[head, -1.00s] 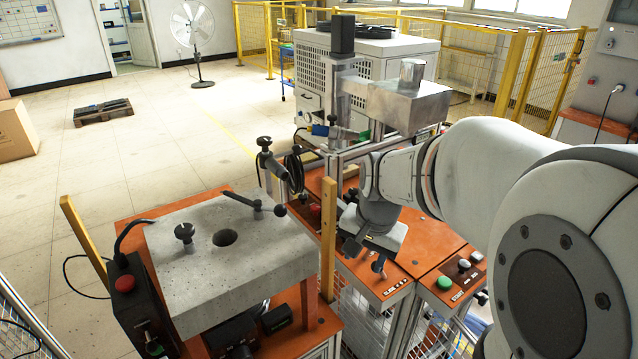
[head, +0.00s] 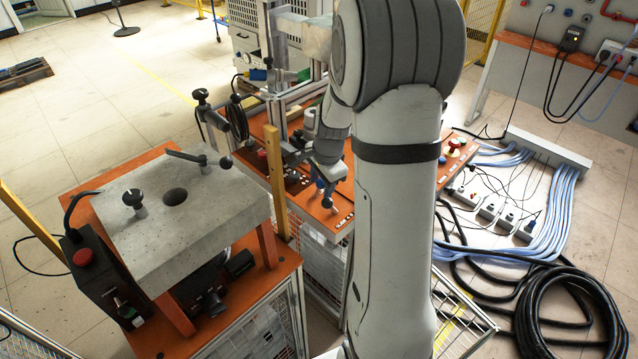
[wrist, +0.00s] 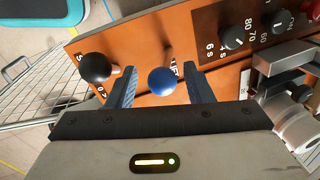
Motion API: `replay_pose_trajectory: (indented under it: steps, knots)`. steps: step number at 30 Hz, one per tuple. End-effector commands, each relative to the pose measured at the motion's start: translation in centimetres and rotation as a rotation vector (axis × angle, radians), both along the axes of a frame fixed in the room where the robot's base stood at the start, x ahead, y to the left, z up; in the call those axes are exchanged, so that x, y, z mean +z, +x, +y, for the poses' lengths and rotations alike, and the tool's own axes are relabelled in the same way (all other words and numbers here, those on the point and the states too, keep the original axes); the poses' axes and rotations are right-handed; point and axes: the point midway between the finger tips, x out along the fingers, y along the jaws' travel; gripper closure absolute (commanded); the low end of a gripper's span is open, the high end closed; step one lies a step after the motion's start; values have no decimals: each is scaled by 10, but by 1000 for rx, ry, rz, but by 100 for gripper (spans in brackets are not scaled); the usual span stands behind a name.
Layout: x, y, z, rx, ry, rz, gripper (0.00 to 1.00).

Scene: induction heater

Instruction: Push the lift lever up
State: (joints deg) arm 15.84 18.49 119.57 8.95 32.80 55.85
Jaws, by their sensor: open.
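In the wrist view a lever with a blue ball knob (wrist: 162,80) stands on the orange panel (wrist: 145,48), between the two fingers of my gripper (wrist: 159,75). The fingers are apart, with a visible gap on each side of the blue knob. A lever with a black ball knob (wrist: 95,67) stands just left of the left finger, outside the jaws. Printed labels by both levers are partly hidden, so I cannot read which is the lift lever. In the head view my gripper (head: 328,188) is low over the front of the orange panel.
Rotary dials (wrist: 232,37) and a red knob (wrist: 263,55) sit right of the levers. In the head view a yellow post (head: 275,180) and a grey block table (head: 190,215) stand to the left. Black cables (head: 560,310) lie on the floor at right.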

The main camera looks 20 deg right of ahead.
Motion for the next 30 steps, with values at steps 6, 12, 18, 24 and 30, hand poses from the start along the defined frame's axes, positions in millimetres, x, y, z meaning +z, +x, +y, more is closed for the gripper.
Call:
replay_pose_trajectory:
  steps: [6,12,18,24,30]
  knots:
    - [-7,1,0,0,0,-1,53]
    - [-7,1,0,0,-1,-1,57]
    - [-7,1,0,0,-1,-1,74]
    - [-7,1,-1,-1,0,0,90]
    - [-7,0,-1,-1,0,2,100]
